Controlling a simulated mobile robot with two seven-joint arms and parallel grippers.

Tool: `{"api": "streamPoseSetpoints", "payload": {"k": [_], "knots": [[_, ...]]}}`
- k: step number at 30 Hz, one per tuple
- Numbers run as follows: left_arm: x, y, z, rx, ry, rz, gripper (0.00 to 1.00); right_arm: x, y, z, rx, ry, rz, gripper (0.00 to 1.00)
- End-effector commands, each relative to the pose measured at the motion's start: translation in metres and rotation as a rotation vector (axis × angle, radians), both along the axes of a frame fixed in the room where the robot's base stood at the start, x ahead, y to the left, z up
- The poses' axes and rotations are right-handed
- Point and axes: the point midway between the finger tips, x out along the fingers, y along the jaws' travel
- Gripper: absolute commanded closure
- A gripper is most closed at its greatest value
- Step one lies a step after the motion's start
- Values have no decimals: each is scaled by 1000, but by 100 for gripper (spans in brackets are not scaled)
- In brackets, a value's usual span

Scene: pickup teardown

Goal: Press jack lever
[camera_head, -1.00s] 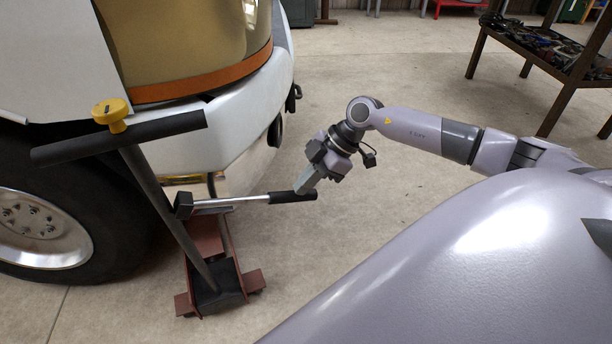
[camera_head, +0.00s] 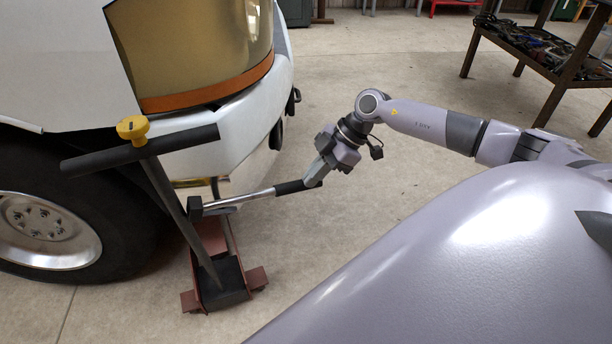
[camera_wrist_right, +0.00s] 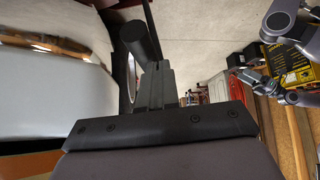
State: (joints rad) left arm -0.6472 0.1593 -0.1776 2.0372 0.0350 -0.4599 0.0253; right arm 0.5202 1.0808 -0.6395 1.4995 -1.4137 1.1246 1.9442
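The jack lever (camera_head: 250,197) is a silver rod with a black grip (camera_head: 290,187), sticking out to the right from the red floor jack (camera_head: 203,285). My right gripper (camera_head: 313,179) is at the outer end of the grip, its fingers coming down from the upper right. It appears shut on the lever, though the far finger is hidden. In the right wrist view, the dark fingers (camera_wrist_right: 160,88) are close together at a black cylinder (camera_wrist_right: 141,42), which looks like the grip.
A black T-handle (camera_head: 150,150) with a yellow knob (camera_head: 132,128) rises from the jack. The white vehicle (camera_head: 235,140) and its wheel (camera_head: 50,230) stand close at left. A dark tool table (camera_head: 545,50) is at upper right. The floor between is clear.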

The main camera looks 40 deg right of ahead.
Motion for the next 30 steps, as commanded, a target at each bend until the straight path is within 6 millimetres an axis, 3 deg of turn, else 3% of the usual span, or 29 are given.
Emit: {"api": "streamPoseSetpoints", "payload": {"k": [1,6,12,30], "knots": [[2,0,6,-1,-8,-2,32,-5,-12,11,-9,3,-3,100],[4,-3,12,-4,-13,-5,32,-14,-36,41,-10,0,-4,100],[5,-5,15,-11,-13,-1,32,-21,-54,64,-7,-3,-4,100],[6,-6,16,-15,-13,3,32,-23,-58,72,-2,-5,-1,100]]}}
